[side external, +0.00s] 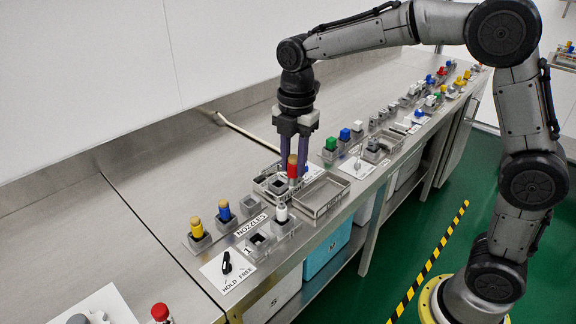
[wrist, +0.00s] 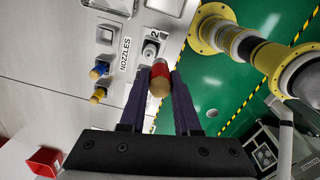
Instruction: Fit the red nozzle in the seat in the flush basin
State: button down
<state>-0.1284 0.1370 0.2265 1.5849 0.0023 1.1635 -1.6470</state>
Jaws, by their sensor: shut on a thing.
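The red nozzle (side external: 292,170), with a tan end, is upright between the two purple fingers of my gripper (side external: 295,174). In the wrist view the red nozzle (wrist: 160,70) sits between the fingertips of my gripper (wrist: 160,76). My gripper is shut on it. A metal basin (side external: 262,190) with a dark square seat (side external: 279,187) inside lies just left of and below the nozzle in the side view. The nozzle's lower end appears near the basin's right side; its height above it is hard to tell.
An empty metal tray (side external: 322,207) adjoins on the right. Yellow (side external: 197,228) and blue (side external: 224,210) nozzles stand in holders on the left, with a white-topped one (side external: 282,212) in front. A black knob (side external: 226,262) marked HOLD/FREE is near the front edge.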

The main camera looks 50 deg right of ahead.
jog(key=w+d, duration=0.4)
jog(key=w, duration=0.5)
jog(key=shift+m, duration=0.3)
jog(key=shift+w+d+f, duration=0.75)
jog(key=shift+d+f, duration=0.05)
jog(key=shift+f, duration=1.3)
jog(key=shift+w+d+f, duration=0.7)
jog(key=shift+d+f, duration=0.05)
jog(key=shift+f, duration=1.4)
jog(key=shift+w+d+f, duration=0.75)
jog(key=shift+d+f, duration=0.05)
jog(key=shift+f, duration=1.3)
jog(key=shift+f, duration=0.6)
jog(key=c, duration=0.5)
grip_release()
jog(key=shift+c, duration=0.2)
